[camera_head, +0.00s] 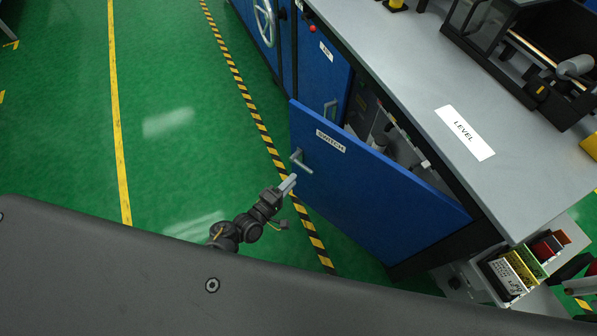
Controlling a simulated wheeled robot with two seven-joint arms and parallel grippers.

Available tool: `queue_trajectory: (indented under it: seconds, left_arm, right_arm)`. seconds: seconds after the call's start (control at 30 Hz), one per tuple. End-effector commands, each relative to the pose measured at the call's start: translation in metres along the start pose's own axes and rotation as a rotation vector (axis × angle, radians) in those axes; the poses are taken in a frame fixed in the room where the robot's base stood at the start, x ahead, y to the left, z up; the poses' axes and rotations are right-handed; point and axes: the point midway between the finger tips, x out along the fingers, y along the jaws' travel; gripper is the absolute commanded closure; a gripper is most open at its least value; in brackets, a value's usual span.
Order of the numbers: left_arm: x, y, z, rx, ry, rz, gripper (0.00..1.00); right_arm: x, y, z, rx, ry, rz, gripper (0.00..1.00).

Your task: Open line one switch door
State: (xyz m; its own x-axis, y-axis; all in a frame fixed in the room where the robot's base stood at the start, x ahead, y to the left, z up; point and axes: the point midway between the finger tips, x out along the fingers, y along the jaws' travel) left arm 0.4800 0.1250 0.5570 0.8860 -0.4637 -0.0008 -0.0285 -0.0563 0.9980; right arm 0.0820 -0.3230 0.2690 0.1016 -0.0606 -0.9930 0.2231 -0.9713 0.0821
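The blue switch door (370,190) with a white SWITCH label stands ajar from the cabinet, and the inside shows behind its top edge. Its grey handle (301,162) is near the door's left edge. My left gripper (289,184) is just below the handle, close to the door face. I cannot tell whether its fingers touch the handle or door, or whether they are apart. My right gripper is not in view.
The grey countertop (440,90) with a LEVEL label runs above the cabinet. Another blue door (322,75) is farther back. Small coloured boxes (520,268) sit at lower right. Green floor (170,100) with yellow and striped lines is clear at left.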

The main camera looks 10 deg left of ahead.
Motion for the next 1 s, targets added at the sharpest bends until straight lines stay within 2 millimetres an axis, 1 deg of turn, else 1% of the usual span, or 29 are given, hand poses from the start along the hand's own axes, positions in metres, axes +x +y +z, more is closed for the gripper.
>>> queue_trajectory:
  seconds: [0.03, 0.1, 0.2, 0.3, 0.53, 0.57, 0.6, 0.67, 0.73, 0.77, 0.8, 0.83, 0.87, 0.9, 0.97, 1.0]
  left_arm:
    - [-0.009, 0.001, 0.0, 0.0, 0.0, 0.0, 0.64]
    - [-0.018, 0.0, 0.0, 0.0, 0.001, -0.001, 0.64]
    - [-0.026, 0.0, 0.0, 0.001, 0.001, 0.0, 0.64]
    - [-0.03, 0.0, 0.0, 0.0, 0.001, 0.001, 0.64]
    - [-0.03, 0.0, 0.0, 0.001, 0.001, 0.001, 0.64]
    - [-0.03, 0.0, 0.0, 0.001, 0.001, 0.001, 0.66]
    - [-0.031, -0.002, 0.0, 0.004, 0.0, -0.005, 0.72]
    - [-0.035, -0.012, 0.002, 0.031, -0.005, -0.038, 0.79]
    - [-0.049, -0.04, 0.009, 0.108, -0.022, -0.133, 0.89]
    - [-0.059, -0.057, 0.012, 0.157, -0.035, -0.193, 0.92]
    - [-0.076, -0.084, 0.017, 0.237, -0.063, -0.289, 0.98]
    - [-0.092, -0.107, 0.021, 0.307, -0.092, -0.37, 1.0]
    - [-0.112, -0.13, 0.025, 0.378, -0.129, -0.453, 1.0]
    - [-0.141, -0.159, 0.03, 0.477, -0.189, -0.567, 1.0]
    - [-0.191, -0.199, 0.035, 0.616, -0.298, -0.731, 1.0]
    - [-0.225, -0.221, 0.037, 0.702, -0.38, -0.828, 1.0]
  right_arm:
    - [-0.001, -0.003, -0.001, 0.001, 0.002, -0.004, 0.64]
    - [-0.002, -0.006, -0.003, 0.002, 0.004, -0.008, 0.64]
    - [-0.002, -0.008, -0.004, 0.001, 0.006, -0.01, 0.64]
    - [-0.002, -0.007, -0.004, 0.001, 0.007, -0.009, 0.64]
    - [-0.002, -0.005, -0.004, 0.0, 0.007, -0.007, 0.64]
    - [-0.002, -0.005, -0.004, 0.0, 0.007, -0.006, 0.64]
    - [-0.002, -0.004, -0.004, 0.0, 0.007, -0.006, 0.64]
    - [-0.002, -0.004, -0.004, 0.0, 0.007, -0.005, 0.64]
    - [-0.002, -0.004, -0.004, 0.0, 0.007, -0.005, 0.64]
    - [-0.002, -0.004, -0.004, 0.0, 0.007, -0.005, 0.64]
    - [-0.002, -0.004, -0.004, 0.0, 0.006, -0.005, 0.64]
    - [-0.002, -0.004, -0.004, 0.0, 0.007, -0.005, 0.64]
    - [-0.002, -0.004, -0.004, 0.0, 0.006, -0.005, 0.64]
    - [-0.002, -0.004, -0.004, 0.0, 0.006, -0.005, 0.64]
    - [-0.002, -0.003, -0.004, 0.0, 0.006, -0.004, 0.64]
    - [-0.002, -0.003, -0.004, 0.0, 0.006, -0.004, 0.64]
